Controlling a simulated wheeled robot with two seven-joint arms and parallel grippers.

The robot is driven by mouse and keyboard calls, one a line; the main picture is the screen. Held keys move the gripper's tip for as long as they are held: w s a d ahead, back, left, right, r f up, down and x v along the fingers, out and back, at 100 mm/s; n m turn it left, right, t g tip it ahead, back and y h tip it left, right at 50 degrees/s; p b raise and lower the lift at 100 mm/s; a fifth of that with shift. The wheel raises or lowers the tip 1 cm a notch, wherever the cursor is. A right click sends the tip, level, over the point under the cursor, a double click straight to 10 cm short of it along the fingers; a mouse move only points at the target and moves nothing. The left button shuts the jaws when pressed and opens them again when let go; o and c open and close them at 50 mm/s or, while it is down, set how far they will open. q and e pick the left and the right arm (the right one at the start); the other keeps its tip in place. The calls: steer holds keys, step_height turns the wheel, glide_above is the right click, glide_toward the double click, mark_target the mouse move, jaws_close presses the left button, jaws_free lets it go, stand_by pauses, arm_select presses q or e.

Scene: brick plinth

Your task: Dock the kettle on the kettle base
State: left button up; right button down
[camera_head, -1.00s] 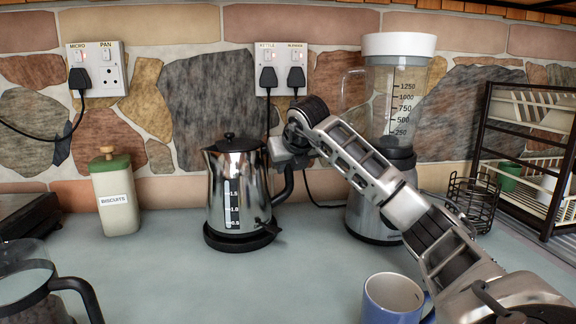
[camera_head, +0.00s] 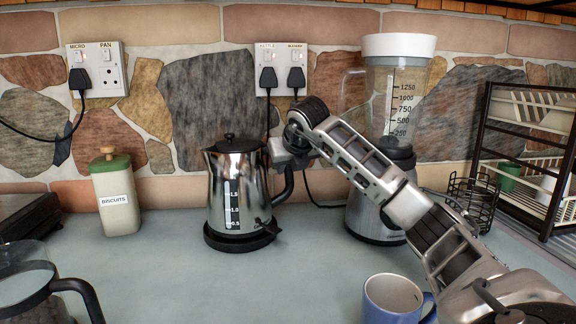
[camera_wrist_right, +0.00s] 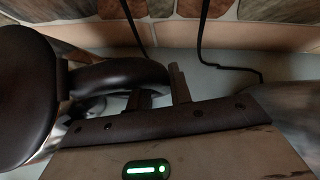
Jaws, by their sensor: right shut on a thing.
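The shiny steel kettle (camera_head: 237,190) with a black lid stands upright at the middle of the counter. Its round black kettle base (camera_head: 236,243) shows directly beneath it, and the two look lined up. I cannot tell whether the kettle is fully seated or slightly above. My right gripper (camera_head: 287,158) is shut on the kettle's black handle at its upper part, right of the body. In the right wrist view, the fingers (camera_wrist_right: 160,92) are at the dark curved handle (camera_wrist_right: 120,72), with the dark lid (camera_wrist_right: 25,95) at left. My left gripper is not in view.
A blender (camera_head: 385,190) stands behind my right arm, and a blue mug (camera_head: 392,298) in front of it. A biscuit jar (camera_head: 115,195) stands left of the kettle; a glass jug (camera_head: 30,285) is at front left. Open counter (camera_head: 210,290) lies in front of the kettle.

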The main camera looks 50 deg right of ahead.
steer(key=shift+f+b, duration=0.4)
steer(key=shift+b, duration=0.05)
stand_by(0.5)
steer(key=c, duration=1.5)
jaws_free()
steer(key=shift+c, duration=0.2)
steer(key=shift+f, duration=0.3)
steer(key=shift+p+v, duration=0.3)
steer(key=shift+v, duration=2.15)
steer(key=p+v, duration=0.1)
steer(key=v, duration=0.5)
steer(key=shift+r, duration=0.2)
steer(key=shift+s, duration=0.1)
